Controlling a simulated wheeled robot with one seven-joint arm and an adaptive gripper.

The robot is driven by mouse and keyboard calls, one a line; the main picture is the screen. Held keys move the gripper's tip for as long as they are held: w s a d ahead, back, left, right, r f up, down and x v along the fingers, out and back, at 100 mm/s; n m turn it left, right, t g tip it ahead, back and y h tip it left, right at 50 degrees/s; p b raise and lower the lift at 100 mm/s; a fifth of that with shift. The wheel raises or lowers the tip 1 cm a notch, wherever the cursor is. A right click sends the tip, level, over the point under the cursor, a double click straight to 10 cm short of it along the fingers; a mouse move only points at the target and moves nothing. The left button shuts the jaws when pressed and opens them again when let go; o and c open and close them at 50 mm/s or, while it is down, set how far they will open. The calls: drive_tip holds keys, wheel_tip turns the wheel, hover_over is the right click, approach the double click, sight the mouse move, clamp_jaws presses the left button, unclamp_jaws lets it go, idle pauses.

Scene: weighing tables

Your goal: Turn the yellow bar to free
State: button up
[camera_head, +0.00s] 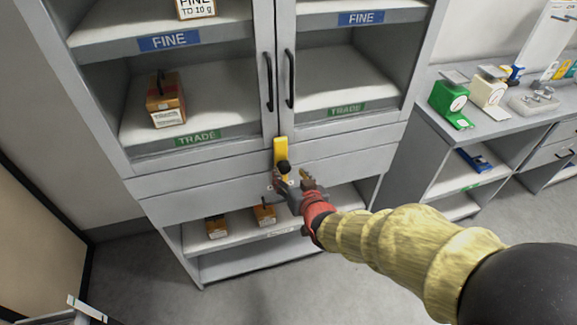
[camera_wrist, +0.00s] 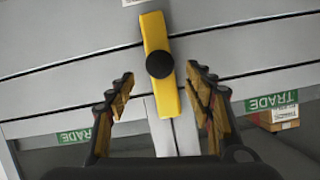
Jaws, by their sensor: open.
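The yellow bar (camera_head: 281,152) stands upright over the seam of the cabinet, just below the two glass doors. It carries a black round knob (camera_head: 284,167). In the wrist view the yellow bar (camera_wrist: 154,35) runs nearly upright, slightly tilted, with the knob (camera_wrist: 160,64) at its middle. My gripper (camera_head: 295,180) is at the bar's lower end in the head view. In the wrist view my gripper (camera_wrist: 160,95) is open, with one finger on each side of the bar's lower part. Both fingers look clear of the bar. Lettering beside the bar is too small to read.
The cabinet doors have black handles (camera_head: 268,82) (camera_head: 290,79). A wooden box (camera_head: 165,100) sits behind the left door on a TRADE shelf. Smaller boxes (camera_head: 264,214) stand on the lower open shelf. A bench with a green scale (camera_head: 448,98) is to the right.

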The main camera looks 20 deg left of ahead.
sight(285, 169)
drive_tip(key=b+x, duration=0.2)
drive_tip(key=x, duration=0.5)
drive_tip(key=shift+s, duration=0.1)
drive_tip(key=shift+c, duration=0.6)
drive_tip(key=shift+f, duration=0.1)
clamp_jaws()
